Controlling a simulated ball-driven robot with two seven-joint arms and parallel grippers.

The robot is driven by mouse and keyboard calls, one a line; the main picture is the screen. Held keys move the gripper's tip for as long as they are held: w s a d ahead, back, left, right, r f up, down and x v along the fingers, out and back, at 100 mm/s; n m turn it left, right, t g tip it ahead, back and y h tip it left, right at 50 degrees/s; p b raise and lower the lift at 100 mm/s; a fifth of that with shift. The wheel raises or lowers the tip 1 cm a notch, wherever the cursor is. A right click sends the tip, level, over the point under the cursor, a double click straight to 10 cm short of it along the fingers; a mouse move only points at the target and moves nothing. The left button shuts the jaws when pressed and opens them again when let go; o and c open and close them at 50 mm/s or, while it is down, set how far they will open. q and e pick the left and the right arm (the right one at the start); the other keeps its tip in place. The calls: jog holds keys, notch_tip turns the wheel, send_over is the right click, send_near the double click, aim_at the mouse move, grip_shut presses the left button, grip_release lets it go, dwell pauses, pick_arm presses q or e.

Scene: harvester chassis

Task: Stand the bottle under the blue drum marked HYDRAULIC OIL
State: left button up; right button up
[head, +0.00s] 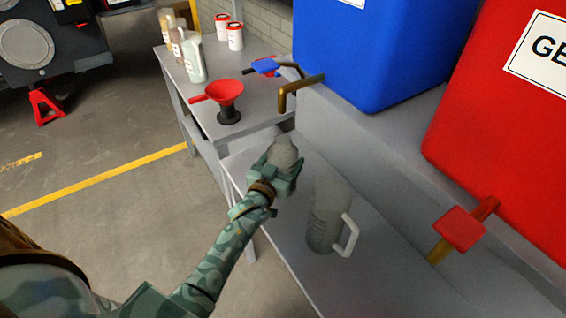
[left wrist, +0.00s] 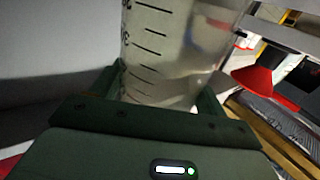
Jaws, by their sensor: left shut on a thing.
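My left gripper (head: 283,172) is shut on a grey, cloudy bottle (head: 283,153). In the left wrist view the bottle (left wrist: 165,50) is see-through with black graduation marks and stands between the fingers (left wrist: 160,95). In the head view its lower part is hidden by the gripper. The blue drum (head: 375,50) is at the top, with only the edge of its label showing. The bottle is below and slightly left of the spout's mouth. My right gripper is not in view.
A grey jug with a white handle (head: 330,220) stands on the lower shelf (head: 290,245), right of my gripper. A red drum (head: 510,110) with a red tap (head: 460,228) is at the right. A red funnel (head: 225,93) and several containers stand on the bench (head: 255,105).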

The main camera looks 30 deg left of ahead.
pick_arm(q)
jog(key=o, duration=1)
jog(key=shift+s+r, duration=0.1)
jog(key=shift+r, duration=0.05)
jog(key=s, duration=0.4)
jog(key=s+p, duration=0.1)
jog(key=s, duration=0.3)
jog(key=s+p, duration=0.1)
jog(key=s, duration=0.3)
jog(key=shift+d, duration=0.35)
jog(key=shift+w, duration=0.1)
